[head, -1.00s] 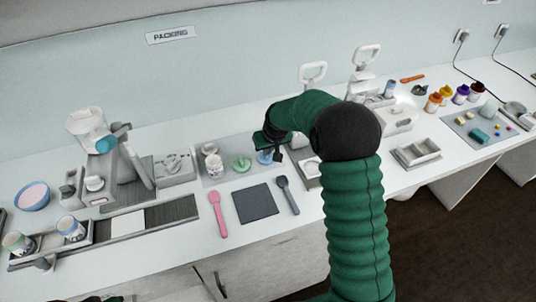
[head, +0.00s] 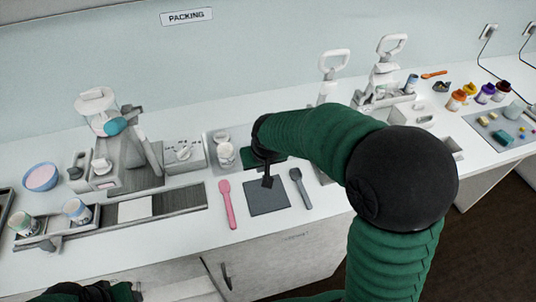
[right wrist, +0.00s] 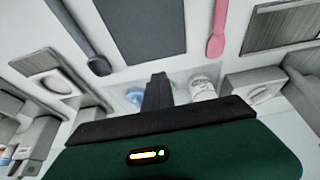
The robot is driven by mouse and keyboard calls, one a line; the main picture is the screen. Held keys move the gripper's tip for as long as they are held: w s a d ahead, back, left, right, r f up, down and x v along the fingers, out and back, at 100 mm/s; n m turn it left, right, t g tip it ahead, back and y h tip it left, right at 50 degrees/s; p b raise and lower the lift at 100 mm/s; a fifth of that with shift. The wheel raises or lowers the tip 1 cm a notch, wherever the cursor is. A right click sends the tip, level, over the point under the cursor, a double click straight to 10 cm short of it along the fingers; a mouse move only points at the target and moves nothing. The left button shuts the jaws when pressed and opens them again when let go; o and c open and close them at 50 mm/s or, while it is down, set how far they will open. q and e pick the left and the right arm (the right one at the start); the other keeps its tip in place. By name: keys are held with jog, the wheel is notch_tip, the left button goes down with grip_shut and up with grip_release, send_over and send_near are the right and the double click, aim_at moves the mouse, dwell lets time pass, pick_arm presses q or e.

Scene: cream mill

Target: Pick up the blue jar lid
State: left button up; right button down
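The blue jar lid (right wrist: 135,96) shows in the right wrist view as a small pale blue shape in the grey tray (head: 213,146), partly hidden beside my right gripper's fingers. In the head view my right arm hides it. My right gripper (head: 267,182) points down over the front of the tray and the dark mat. In the right wrist view its fingers (right wrist: 157,90) look close together, with nothing visible between them. My left gripper (head: 100,291) is at the bottom left edge of the head view, mostly cut off, so its opening is unclear.
A white jar (head: 225,154) stands in the tray; a green item (right wrist: 177,88) is mostly hidden beside my fingers. In front lie a dark mat (head: 266,200), a pink spatula (head: 227,205) and a grey spatula (head: 300,188). A machine (head: 115,140) stands to the left.

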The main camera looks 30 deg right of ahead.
jog(key=shift+s+a, duration=0.3)
jog(key=shift+s, duration=0.2)
jog(key=c, duration=2.2)
grip_release()
jog(key=shift+a+r, duration=0.1)
jog(key=c, duration=1.7)
grip_release()
jog(key=shift+w+a, duration=0.1)
jog(key=o, duration=1.3)
jog(key=shift+c, duration=0.2)
